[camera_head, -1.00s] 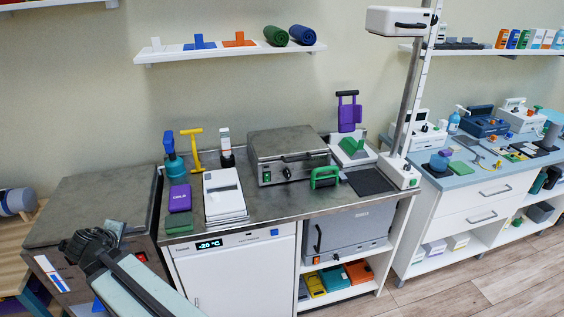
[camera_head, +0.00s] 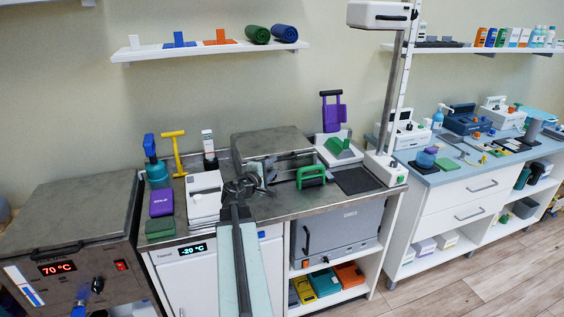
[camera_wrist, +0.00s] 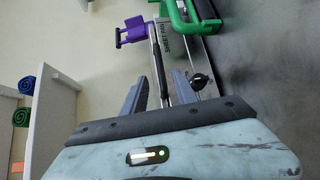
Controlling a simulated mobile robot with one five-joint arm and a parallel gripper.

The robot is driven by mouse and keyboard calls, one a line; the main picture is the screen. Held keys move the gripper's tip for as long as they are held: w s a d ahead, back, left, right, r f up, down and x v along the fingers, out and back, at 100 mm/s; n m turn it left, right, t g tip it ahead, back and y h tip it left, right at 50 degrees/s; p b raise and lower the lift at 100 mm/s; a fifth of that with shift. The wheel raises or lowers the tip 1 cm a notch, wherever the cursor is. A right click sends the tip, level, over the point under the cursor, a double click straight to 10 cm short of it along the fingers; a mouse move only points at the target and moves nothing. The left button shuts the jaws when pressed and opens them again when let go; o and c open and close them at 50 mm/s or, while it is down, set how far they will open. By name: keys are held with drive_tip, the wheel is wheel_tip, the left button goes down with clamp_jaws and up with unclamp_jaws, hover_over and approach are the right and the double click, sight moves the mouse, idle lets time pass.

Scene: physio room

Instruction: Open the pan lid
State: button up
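The pan is a grey metal box on the counter with a flat lid (camera_head: 268,140); the lid looks closed. A dark bar handle (camera_wrist: 160,70) runs along its front. My gripper (camera_head: 266,172) is in front of the box and hides much of its front face. In the wrist view my gripper (camera_wrist: 160,90) has its two fingers apart, with the handle bar showing between them. Nothing is held. I cannot tell whether a finger touches the bar. A dark round knob (camera_wrist: 200,80) is beside the right finger.
A green handled item (camera_head: 311,175) stands right of the pan, and a white stack (camera_head: 204,195) stands left. A purple item (camera_head: 332,112) is behind on the right. A heated unit (camera_head: 70,210) reading 70 °C is at the left. A wall shelf (camera_head: 215,50) hangs above.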

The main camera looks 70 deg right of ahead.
sight(281, 160)
drive_tip(key=d, duration=0.5)
drive_tip(key=d+f+b, duration=0.1)
drive_tip(key=d, duration=0.1)
drive_tip(key=shift+s+d, duration=0.15)
drive_tip(key=shift+s, duration=0.2)
clamp_jaws()
idle(0.8)
